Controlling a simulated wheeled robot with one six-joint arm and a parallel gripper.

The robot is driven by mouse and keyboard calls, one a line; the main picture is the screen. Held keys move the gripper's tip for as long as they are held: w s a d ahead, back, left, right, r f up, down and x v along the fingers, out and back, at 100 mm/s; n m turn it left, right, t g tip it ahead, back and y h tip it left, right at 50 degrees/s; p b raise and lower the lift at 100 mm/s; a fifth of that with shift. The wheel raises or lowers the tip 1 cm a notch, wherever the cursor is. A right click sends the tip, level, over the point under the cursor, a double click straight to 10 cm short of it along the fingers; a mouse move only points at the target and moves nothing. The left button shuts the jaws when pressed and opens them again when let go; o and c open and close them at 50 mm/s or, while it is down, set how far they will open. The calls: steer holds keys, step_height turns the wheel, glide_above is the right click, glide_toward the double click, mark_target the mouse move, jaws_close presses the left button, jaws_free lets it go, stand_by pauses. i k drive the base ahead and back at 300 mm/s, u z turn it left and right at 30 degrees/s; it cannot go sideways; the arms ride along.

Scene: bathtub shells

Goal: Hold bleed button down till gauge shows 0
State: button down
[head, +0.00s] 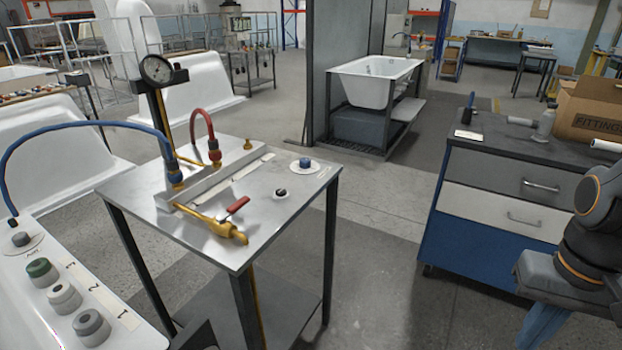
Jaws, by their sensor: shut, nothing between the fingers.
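A blue button (305,162) sits on a round white plate at the table's right side. I cannot tell from labels which is the bleed button. Nothing touches either one.
A white panel with several buttons (110,317) stands at lower left. A drawer cabinet (515,185) stands right, with clear floor between.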

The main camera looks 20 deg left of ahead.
mark_target(281, 192)
steer(key=i, duration=0.65)
steer(key=u, duration=0.7)
steer(key=i, duration=0.6)
steer(key=u, duration=0.4)
